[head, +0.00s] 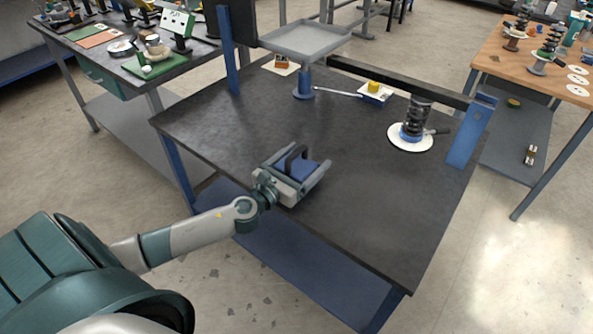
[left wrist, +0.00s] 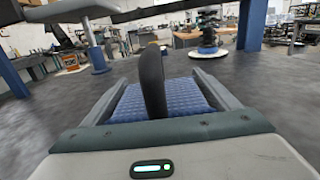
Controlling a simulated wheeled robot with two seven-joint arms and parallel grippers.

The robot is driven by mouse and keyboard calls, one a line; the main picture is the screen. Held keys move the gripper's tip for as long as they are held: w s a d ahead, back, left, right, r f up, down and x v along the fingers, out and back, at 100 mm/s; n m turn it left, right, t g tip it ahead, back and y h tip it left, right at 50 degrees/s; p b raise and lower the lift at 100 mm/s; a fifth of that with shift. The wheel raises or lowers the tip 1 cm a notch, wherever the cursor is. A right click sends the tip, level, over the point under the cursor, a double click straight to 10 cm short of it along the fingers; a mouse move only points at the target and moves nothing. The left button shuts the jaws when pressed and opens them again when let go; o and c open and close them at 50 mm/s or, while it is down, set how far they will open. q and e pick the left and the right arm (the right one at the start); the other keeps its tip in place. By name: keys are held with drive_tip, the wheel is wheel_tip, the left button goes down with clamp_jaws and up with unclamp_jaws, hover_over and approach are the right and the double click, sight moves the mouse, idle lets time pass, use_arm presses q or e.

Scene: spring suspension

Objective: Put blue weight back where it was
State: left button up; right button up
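The blue weight (head: 287,168) is a blue block with a black arched handle. It sits between the two fingers of my left gripper (head: 300,178), which is shut on its sides, over the front middle part of the dark table (head: 340,215). In the left wrist view the blue weight (left wrist: 165,98) fills the space between the fingers, with the handle standing up in the middle. I cannot tell for sure whether its underside touches the table. My right gripper is not in view.
A grey tray (head: 305,40) stands on a blue post at the back. A yellow piece (head: 375,87) lies on a white card. The table's middle is clear.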

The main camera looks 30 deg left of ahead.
sight(302, 153)
use_arm(q)
drive_tip(key=c, duration=0.5)
drive_tip(key=shift+w+a+r, duration=0.1)
drive_tip(key=shift+w+r, duration=0.05)
drive_tip(key=shift+r, duration=0.1)
drive_tip(key=c, duration=0.3)
drive_tip(key=shift+r, duration=0.1)
